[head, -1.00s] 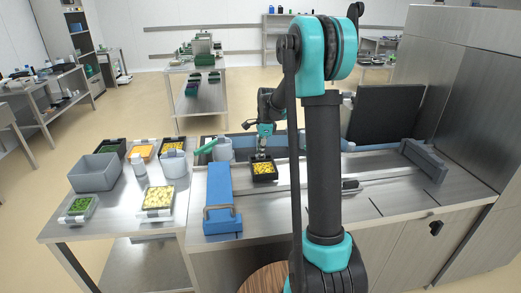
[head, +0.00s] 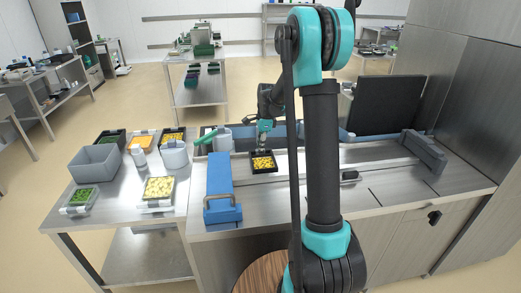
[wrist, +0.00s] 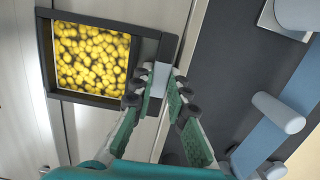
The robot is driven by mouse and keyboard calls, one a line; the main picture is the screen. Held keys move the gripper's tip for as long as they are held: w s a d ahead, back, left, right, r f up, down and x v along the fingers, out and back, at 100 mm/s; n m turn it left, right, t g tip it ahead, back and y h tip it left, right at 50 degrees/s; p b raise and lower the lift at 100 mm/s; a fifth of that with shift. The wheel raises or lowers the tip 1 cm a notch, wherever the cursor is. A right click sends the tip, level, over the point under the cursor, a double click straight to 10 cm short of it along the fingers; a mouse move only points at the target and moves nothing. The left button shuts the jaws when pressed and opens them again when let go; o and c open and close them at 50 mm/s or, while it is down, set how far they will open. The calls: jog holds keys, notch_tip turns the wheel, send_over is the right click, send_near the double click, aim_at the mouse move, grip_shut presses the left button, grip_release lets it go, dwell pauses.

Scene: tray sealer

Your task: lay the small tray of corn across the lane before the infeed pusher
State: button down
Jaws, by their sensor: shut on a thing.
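The small black tray of corn (head: 251,166) is on or just above the steel lane (head: 300,180), right of the blue infeed pusher (head: 219,188). I cannot tell whether it touches the lane. In the wrist view, the tray's dark rim (wrist: 45,60) frames the yellow corn at upper left. My gripper (head: 262,148) is at the tray's far side. In the wrist view, my gripper (wrist: 165,80) is shut on a tab at the tray's edge, with its green fingers on either side of it. The pusher has a metal handle at its near end.
The left bench holds a grey bin (head: 95,163), several food trays, a white bottle (head: 139,156) and round tubs (head: 173,156). A dark raised panel (head: 385,105) stands at the back right. A grey guide block (head: 424,152) sits at the lane's right. A dark trough runs behind the lane.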

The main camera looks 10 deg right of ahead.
dwell(0.4)
jog(key=c, duration=1.4)
grip_release()
jog(key=shift+c, duration=0.2)
jog(key=c, duration=0.3)
jog(key=shift+r, duration=3.5)
